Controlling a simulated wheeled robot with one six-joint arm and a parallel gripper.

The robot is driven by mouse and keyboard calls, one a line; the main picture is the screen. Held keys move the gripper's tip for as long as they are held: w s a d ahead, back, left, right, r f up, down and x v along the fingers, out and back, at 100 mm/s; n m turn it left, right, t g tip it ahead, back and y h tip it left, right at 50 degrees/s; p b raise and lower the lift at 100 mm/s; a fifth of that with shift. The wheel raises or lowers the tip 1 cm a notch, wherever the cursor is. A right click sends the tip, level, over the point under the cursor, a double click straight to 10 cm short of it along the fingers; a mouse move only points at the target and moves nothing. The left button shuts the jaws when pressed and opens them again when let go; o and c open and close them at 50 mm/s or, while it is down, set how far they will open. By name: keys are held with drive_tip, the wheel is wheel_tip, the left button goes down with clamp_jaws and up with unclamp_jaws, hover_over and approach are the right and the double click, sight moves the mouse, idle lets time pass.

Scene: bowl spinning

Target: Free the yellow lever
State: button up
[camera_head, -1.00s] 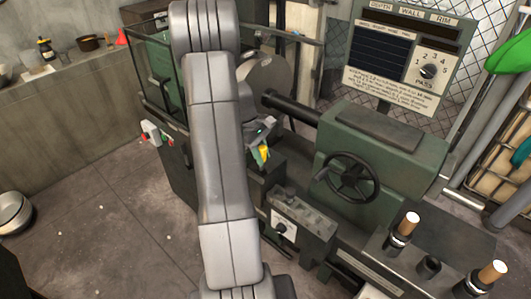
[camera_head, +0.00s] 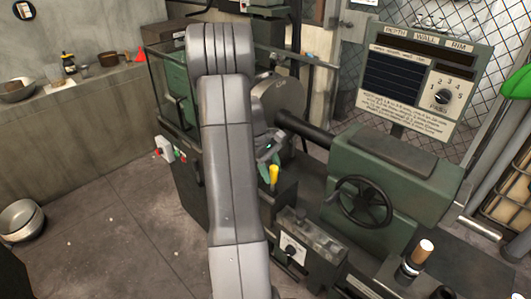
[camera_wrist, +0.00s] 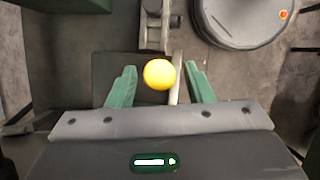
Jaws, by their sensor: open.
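The yellow lever (camera_head: 274,174) stands upright on the green and dark machine, just right of my arm in the head view. In the wrist view its round yellow knob (camera_wrist: 159,74) lies between my two green fingers, with a gap on each side. A pale rod shows beside and below the knob. My gripper (camera_wrist: 160,84) is open and holds nothing. In the head view my gripper (camera_head: 265,153) is mostly hidden behind my arm, close to the lever. What the lever is caught on cannot be made out.
The spinning machine's handwheel (camera_head: 360,201) and green tailstock (camera_head: 391,165) stand to the right. A dial panel (camera_head: 425,83) rises behind. A round metal disc (camera_wrist: 243,18) is near my gripper at the upper right of the wrist view. Open floor (camera_head: 99,230) lies left.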

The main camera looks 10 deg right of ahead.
drive_tip(key=v, duration=1.2)
drive_tip(key=shift+b, duration=0.35)
drive_tip(key=shift+s, duration=0.1)
